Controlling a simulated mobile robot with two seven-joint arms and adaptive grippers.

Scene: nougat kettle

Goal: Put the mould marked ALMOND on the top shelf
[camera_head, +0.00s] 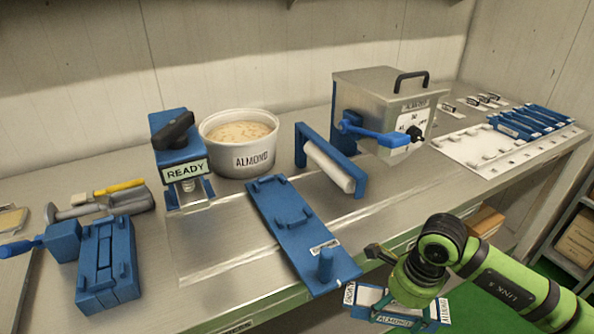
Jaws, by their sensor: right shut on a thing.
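My right gripper (402,292) comes in from the lower right on a green arm. It is shut on a blue and white mould (366,296) with ALMOND labels, held past the table's front edge at the bottom of the view. The gripper covers much of this mould. A grey shelf unit (566,262) stands at the right edge, only partly in view; I cannot tell which of its levels is the top. My left gripper is not in view.
On the metal table (225,235) stand a white ALMOND tub (226,165), a READY-labelled device (183,165), a blue board (290,225), a blue-framed roller (330,165) and a steel ALMOND box (375,95). A white rack (490,155) with blue bars lies right. A cardboard box (580,240) sits on the shelf unit.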

